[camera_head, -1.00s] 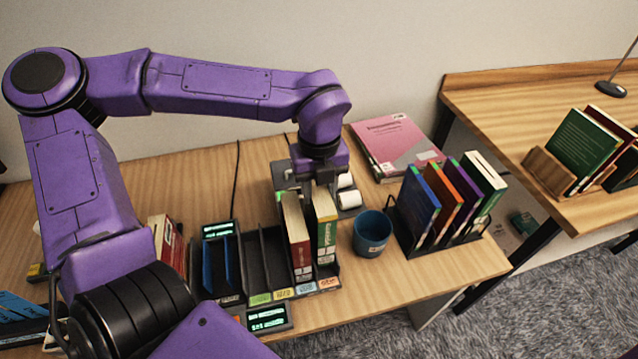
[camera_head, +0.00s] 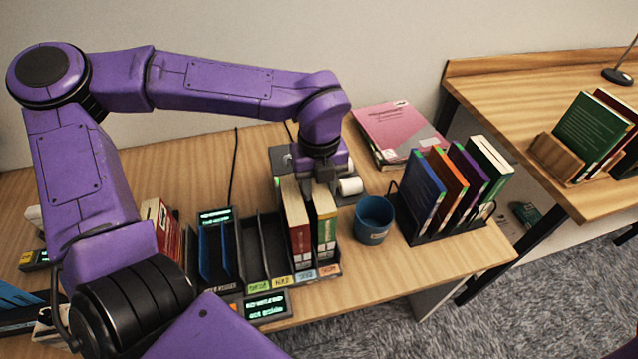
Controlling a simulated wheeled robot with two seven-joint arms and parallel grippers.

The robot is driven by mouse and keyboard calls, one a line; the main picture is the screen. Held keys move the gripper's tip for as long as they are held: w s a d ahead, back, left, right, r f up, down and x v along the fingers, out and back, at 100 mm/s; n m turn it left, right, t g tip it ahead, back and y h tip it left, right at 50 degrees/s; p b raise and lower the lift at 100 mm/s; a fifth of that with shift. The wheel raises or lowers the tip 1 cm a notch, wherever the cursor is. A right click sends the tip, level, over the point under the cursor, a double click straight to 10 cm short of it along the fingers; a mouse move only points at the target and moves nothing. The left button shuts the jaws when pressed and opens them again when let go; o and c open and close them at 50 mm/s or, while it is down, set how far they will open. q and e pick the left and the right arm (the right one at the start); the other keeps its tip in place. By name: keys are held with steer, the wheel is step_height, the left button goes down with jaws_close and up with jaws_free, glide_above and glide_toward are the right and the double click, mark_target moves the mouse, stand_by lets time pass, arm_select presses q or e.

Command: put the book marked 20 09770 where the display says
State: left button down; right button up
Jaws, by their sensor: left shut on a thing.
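My left gripper (camera_head: 323,176) reaches down from above and is shut on the top of a green and yellow book (camera_head: 326,225). This book stands upright in the rightmost slot of the black sorter (camera_head: 252,262). A red book (camera_head: 298,226) with cream pages stands just left of it. The small print on the spines is too small to read, so I cannot tell which book is marked 20 09770. A front display (camera_head: 266,306) and a rear display (camera_head: 215,216) show green text that I cannot read. My right gripper is out of view.
A blue mug (camera_head: 373,220) stands close to the right of the sorter. A black rack (camera_head: 462,228) of several books is beyond it. A pink book (camera_head: 392,128) lies flat behind. Coloured labels (camera_head: 280,283) line the sorter's front, and its middle slots look empty.

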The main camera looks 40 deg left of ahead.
arm_select(q)
steer(key=shift+f, duration=0.35)
steer(key=c, duration=0.6)
jaws_free()
steer(key=shift+o, duration=0.2)
step_height(320, 180, up, 11)
steer(key=b, duration=0.1)
steer(key=shift+f, duration=0.2)
